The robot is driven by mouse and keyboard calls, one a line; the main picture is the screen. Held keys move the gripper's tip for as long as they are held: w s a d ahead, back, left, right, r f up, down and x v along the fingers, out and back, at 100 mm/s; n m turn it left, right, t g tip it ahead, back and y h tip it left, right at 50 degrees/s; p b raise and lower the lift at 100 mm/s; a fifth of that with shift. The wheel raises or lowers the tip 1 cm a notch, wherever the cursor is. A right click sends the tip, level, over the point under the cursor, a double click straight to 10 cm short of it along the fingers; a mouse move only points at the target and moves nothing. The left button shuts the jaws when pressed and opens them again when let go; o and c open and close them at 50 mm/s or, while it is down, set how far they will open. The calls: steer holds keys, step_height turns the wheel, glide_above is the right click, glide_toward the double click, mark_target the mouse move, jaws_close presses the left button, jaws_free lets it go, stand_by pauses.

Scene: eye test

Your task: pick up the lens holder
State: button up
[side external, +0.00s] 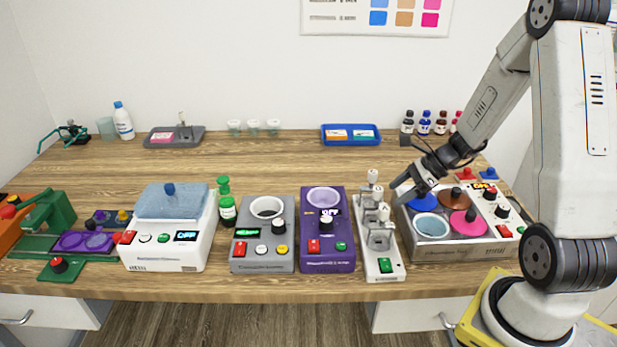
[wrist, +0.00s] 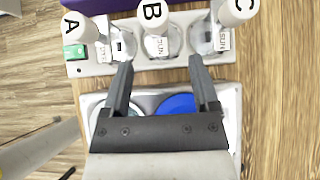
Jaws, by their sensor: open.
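I cannot make out a thing that is clearly a lens holder in either view. My gripper (side external: 404,188) is open and empty, above the left part of a white box with coloured round plates (side external: 430,252). In the wrist view, my gripper (wrist: 160,66) has its two fingers apart, with the tips near the edge of a white stand (wrist: 88,70). The stand carries clear flasks with white caps lettered A, B and C. The same white stand (side external: 386,268) shows left of my gripper in the side view. My gripper's body hides part of the plate box in the wrist view.
A purple device (side external: 327,262), a grey device (side external: 262,263) and a white device (side external: 160,259) stand in a row to the left. A blue tray (side external: 351,142) and small bottles (side external: 424,123) are at the back.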

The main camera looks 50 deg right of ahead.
step_height(320, 180, up, 10)
steer(key=g+h, duration=0.6)
glide_above(377, 199)
steer(key=w, duration=0.1)
steer(key=shift+d+r, duration=0.1)
steer(key=shift+d, duration=0.3)
steer(key=shift+s+d+f, duration=0.1)
steer(key=shift+f, duration=3.75)
steer(key=shift+f, duration=2.6)
